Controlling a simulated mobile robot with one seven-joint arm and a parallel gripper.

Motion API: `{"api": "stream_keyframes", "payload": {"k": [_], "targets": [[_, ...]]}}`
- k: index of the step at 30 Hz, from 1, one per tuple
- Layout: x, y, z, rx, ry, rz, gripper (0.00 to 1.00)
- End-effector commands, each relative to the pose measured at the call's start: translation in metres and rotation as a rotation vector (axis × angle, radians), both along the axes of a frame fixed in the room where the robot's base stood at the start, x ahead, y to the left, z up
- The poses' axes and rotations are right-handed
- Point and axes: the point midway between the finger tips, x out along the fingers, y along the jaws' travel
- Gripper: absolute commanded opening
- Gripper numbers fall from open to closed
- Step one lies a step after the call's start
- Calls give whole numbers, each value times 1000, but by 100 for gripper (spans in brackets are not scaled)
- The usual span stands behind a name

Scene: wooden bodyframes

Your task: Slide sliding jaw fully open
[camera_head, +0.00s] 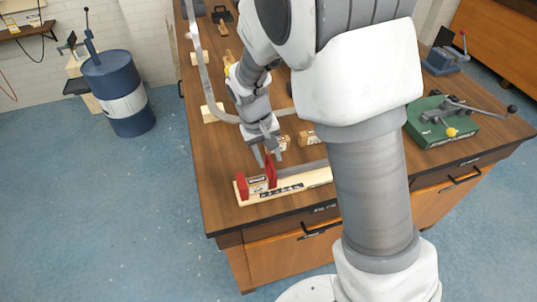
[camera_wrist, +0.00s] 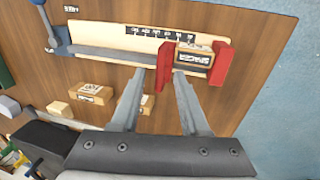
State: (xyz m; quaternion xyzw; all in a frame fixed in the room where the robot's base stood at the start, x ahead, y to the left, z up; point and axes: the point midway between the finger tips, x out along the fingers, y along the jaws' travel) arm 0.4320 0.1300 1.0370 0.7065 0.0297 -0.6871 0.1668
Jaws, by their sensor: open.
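The red sliding jaw (camera_wrist: 164,66) sits on a grey rail (camera_wrist: 110,55) on a pale wooden base (camera_wrist: 100,33). A second red jaw (camera_wrist: 221,62) stands at the base's end, and a labelled wooden block (camera_wrist: 195,57) lies between the two. In the head view the sliding jaw (camera_head: 270,172) is just below my gripper (camera_head: 268,160). My gripper (camera_wrist: 158,72) is open, with its fingertips on either side of the sliding jaw in the wrist picture, the jaw closer to the right finger. I cannot tell whether a finger touches it.
Small wooden blocks (camera_wrist: 91,94) lie beside the vise. A green device (camera_head: 441,122) with levers stands at the table's right, and a blue barrel (camera_head: 118,95) stands on the floor.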

Motion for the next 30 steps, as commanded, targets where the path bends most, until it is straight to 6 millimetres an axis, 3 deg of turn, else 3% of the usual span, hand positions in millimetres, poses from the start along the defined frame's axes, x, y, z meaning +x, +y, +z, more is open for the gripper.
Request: {"api": "stream_keyframes", "payload": {"k": [5, 13, 30], "targets": [[0, 0, 0, 0, 0, 0, 45], [0, 0, 0, 0, 0, 0, 0], [0, 0, 0, 0, 0, 0, 0]]}}
